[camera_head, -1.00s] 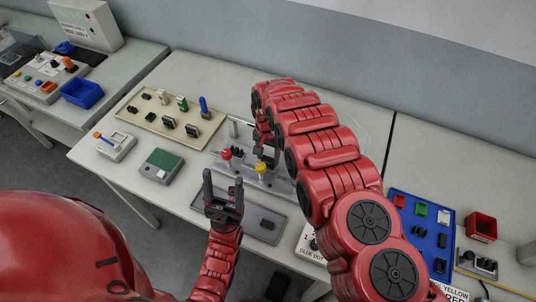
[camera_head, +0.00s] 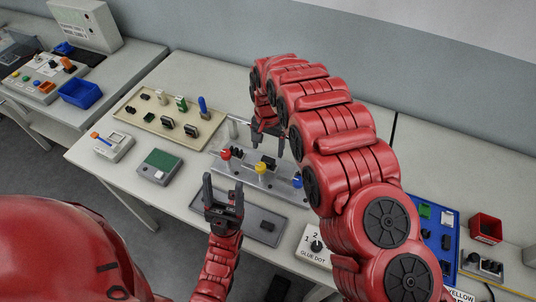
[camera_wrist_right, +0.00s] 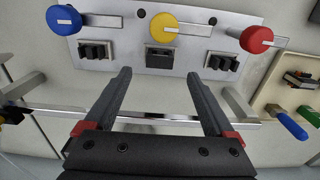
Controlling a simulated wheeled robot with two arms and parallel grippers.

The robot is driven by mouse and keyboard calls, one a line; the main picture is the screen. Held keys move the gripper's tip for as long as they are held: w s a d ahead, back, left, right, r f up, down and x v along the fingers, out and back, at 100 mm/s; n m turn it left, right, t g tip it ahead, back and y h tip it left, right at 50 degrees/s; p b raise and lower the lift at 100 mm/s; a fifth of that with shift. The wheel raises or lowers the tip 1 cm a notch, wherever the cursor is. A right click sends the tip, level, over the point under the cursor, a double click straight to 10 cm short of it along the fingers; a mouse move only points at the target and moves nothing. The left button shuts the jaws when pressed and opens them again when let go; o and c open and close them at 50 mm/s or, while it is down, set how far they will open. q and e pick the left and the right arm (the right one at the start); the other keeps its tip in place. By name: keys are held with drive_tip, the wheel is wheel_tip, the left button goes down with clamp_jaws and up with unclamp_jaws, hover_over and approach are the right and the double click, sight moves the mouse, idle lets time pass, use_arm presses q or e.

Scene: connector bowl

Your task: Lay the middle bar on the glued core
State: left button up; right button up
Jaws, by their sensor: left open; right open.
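A grey metal fixture (camera_head: 236,168) stands at the middle of the table, with red (camera_head: 225,154), yellow (camera_head: 261,167) and blue (camera_head: 297,180) knobs. In the right wrist view, a dark block (camera_wrist_right: 159,57) sits at the yellow knob's station. Black parts stand at the blue (camera_wrist_right: 96,50) and red (camera_wrist_right: 221,62) stations. I cannot tell for sure which piece is the middle bar or the glued core. My right gripper (camera_head: 268,137) is open and empty above the fixture's back side. My left gripper (camera_head: 222,190) is open and empty, in front of the fixture.
A beige tray (camera_head: 143,117) with connector parts lies back left. A grey tray (camera_head: 262,208) holding a dark piece lies in front of the fixture. A blue tray (camera_head: 448,227) and a red bin (camera_head: 487,227) are at the right. A green-topped device (camera_head: 160,167) stands left.

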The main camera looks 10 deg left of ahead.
wheel_tip(320, 180, up, 12)
drive_tip(key=p, duration=1.1)
drive_tip(key=shift+r, duration=0.2)
drive_tip(key=shift+s+f, duration=0.1)
